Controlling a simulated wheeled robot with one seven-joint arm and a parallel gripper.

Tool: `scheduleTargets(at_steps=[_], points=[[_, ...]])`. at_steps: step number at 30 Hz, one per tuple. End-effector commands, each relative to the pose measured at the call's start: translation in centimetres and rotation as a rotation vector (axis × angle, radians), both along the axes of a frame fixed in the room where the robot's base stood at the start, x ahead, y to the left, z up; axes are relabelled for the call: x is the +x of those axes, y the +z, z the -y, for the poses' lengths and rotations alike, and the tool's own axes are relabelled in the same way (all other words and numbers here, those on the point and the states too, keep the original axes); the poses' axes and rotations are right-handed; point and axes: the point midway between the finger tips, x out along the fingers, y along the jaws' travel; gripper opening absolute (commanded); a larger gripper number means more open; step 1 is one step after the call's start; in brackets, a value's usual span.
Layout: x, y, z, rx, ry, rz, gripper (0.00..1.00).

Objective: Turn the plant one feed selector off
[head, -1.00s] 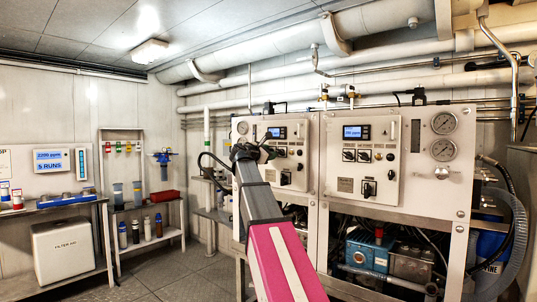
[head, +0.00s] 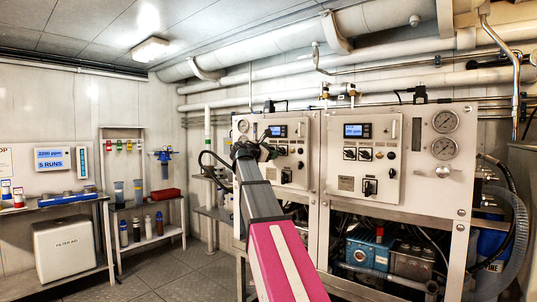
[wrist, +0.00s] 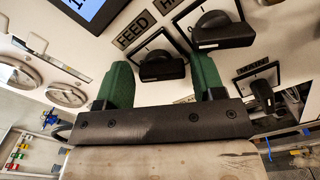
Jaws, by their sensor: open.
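The feed selector (wrist: 162,66) is a black knob on a square plate, under a label reading FEED, in the wrist view. Its bar lies crosswise in that picture. My gripper (wrist: 163,72) is open, with one green finger on each side of the knob in the picture; I cannot tell whether either finger touches it. In the head view my gripper (head: 258,150) is in front of the left control panel (head: 298,172), and hides part of it, apparently including the feed knob.
A second black knob (wrist: 222,30) sits close to the right finger. A switch labelled MAIN (wrist: 262,92) is further right. Two gauges (wrist: 68,94) and a display (wrist: 88,10) are on the left. A similar control panel (head: 397,185) stands to the right in the head view.

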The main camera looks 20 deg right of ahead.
Motion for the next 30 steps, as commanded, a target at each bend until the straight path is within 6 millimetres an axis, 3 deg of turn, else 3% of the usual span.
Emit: scheduleTargets(at_steps=[8,30], points=[[-0.32,-0.18,0.17,0.055,-0.007,0.077,0.70],[0.02,-0.19,-0.01,0.448,-0.003,0.672,0.70]])
